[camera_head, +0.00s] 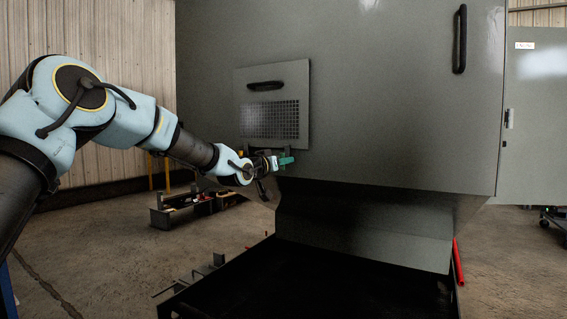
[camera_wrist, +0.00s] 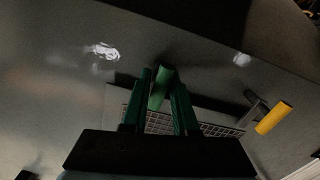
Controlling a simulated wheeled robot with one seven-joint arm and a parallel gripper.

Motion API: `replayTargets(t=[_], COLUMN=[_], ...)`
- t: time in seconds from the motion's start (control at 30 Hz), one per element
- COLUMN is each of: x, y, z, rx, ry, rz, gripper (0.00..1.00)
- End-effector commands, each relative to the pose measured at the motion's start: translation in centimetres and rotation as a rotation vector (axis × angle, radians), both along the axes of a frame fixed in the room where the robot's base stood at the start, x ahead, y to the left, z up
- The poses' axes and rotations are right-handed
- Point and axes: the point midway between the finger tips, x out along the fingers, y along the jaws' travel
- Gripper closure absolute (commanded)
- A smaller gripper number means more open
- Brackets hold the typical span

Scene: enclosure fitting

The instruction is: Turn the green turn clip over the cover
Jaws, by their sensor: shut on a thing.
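The cover (camera_head: 302,103), a grey panel with a mesh grille and a black handle, sits against the front of the large grey enclosure in the head view. My gripper (camera_head: 287,160) is at the cover's lower right edge. In the wrist view my gripper (camera_wrist: 162,104) has its two dark green fingers closed on the green turn clip (camera_wrist: 162,84), which shows between them. Part of the cover (camera_wrist: 215,117) shows behind the fingers. The fingers hide part of the clip, and I cannot tell whether it overlaps the cover.
A yellow clip (camera_wrist: 272,118) with a dark stem is to the right in the wrist view, near the cover's edge. The enclosure (camera_head: 400,120) has a vertical black handle (camera_head: 460,39). A dark tray (camera_head: 320,285) lies below it. A toolbox (camera_head: 172,212) stands on the floor.

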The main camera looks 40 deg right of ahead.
Motion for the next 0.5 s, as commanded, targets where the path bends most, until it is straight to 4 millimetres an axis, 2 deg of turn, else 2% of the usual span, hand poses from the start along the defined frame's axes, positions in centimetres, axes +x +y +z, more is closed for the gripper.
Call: replayTargets(t=[0.1, 0.13, 0.27, 0.5], x=[0.04, 0.04, 0.04, 0.03], y=[0.01, 0.01, 0.01, 0.03], z=[0.0, 0.0, 0.0, 0.01], rx=[0.0, 0.0, 0.0, 0.0], ry=[0.001, 0.001, 0.0, -0.001], rz=[0.001, 0.001, 0.001, 0.0], gripper=[1.0, 0.72, 0.57, 0.55])
